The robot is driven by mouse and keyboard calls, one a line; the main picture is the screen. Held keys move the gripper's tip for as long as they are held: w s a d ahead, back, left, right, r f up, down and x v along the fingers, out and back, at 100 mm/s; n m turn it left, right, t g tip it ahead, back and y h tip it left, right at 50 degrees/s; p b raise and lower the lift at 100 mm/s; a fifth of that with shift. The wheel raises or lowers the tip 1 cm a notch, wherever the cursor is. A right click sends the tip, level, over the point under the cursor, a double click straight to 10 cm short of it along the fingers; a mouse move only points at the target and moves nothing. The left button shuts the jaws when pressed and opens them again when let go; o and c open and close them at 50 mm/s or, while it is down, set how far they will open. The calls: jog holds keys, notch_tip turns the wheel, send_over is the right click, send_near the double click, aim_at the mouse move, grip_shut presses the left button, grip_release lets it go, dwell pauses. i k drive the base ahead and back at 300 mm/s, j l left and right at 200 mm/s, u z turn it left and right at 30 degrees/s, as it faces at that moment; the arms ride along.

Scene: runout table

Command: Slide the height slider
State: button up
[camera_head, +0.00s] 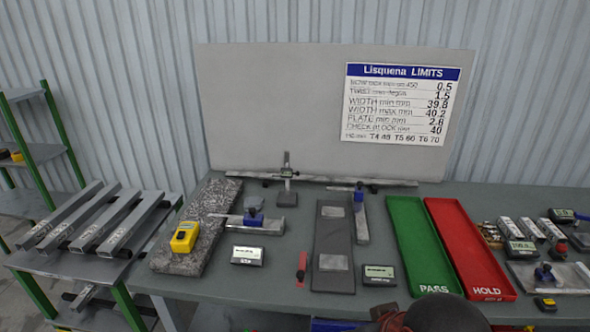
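A small upright gauge (287,172) with a grey post stands on a dark block (285,198) at the back middle of the table. It looks like the one carrying the height slider, but the slider is too small to make out clearly. Two other measuring tools with blue knobs lie nearby, one at the left (253,212) and one to the right of the post (360,205). My gripper's fingers do not show. A dark rounded part at the bottom edge seems to be of my own arm, well in front of the gauge.
A granite slab (212,210) with a yellow device (185,236) lies left. Small displays (247,256) (379,275) and a dark plate (333,240) fill the middle. Green (407,225) and red (455,225) trays lie right. A panel with a limits sign (402,105) stands behind.

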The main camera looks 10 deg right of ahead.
aim_at(285, 172)
jog(key=l+u, duration=0.4)
jog(key=l, duration=0.85)
jog(key=i+l+u, duration=0.2)
jog(key=i+l, duration=0.3)
